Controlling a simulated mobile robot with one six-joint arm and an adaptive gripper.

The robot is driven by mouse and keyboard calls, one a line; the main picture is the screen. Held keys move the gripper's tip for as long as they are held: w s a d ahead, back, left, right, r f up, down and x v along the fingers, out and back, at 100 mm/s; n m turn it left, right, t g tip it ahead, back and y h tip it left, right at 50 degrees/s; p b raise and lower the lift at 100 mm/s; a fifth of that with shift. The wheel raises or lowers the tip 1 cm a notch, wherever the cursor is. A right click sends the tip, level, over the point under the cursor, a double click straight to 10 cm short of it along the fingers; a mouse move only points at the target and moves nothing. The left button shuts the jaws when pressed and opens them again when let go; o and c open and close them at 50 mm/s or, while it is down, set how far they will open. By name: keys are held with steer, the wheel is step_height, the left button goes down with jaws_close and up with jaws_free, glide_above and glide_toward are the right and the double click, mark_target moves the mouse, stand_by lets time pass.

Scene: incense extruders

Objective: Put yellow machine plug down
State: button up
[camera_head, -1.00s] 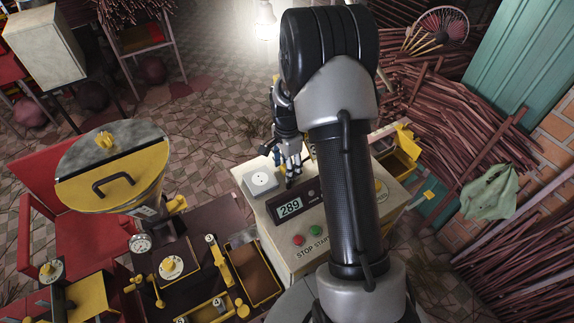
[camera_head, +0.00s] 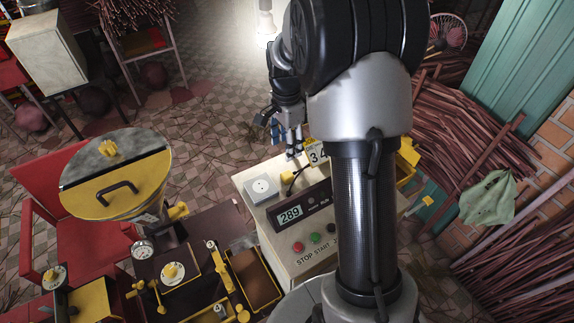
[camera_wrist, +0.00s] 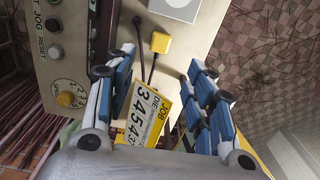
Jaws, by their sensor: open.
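The yellow machine plug (camera_head: 287,177) lies on the cream top of the control box (camera_head: 246,177), beside the grey-white socket plate (camera_head: 262,187). In the wrist view the plug (camera_wrist: 160,42) shows as a yellow block with a black cable, and the socket plate (camera_wrist: 178,6) is cut off at the top edge. My gripper (camera_head: 291,154) is open, beyond the plug in the head view. In the wrist view its blue-padded fingers (camera_wrist: 162,66) are spread wide. The plug appears between and past the fingertips, with no visible contact.
A job-number card (camera_wrist: 148,112) stands between the fingers in the wrist view, close to the left one. The control box carries a 289 display (camera_head: 290,214) and start and stop buttons. A yellow-lidded hopper (camera_head: 117,172) stands to the left, with incense bundles (camera_head: 470,150) to the right.

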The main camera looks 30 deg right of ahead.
steer(key=s+a+r+n+t, duration=0.1)
steer(key=s+a+r+n, duration=0.45)
steer(key=r, duration=0.45)
steer(key=s+a+r+n+t, duration=0.1)
steer(key=s+a+n, duration=0.3)
steer(key=s, duration=0.6)
steer(key=s+a+r+n+t, duration=0.2)
steer(key=s+a+r+n, duration=0.2)
steer(key=s+n, duration=0.3)
steer(key=s, duration=0.3)
steer(key=shift+a+n+t, duration=0.15)
steer(key=shift+n+t, duration=0.15)
steer(key=shift+n, duration=0.05)
steer(key=shift+r, duration=0.1)
step_height(320, 180, down, 15)
steer(key=b, duration=1.5)
steer(key=shift+f, duration=0.2)
steer(key=shift+c, duration=0.5)
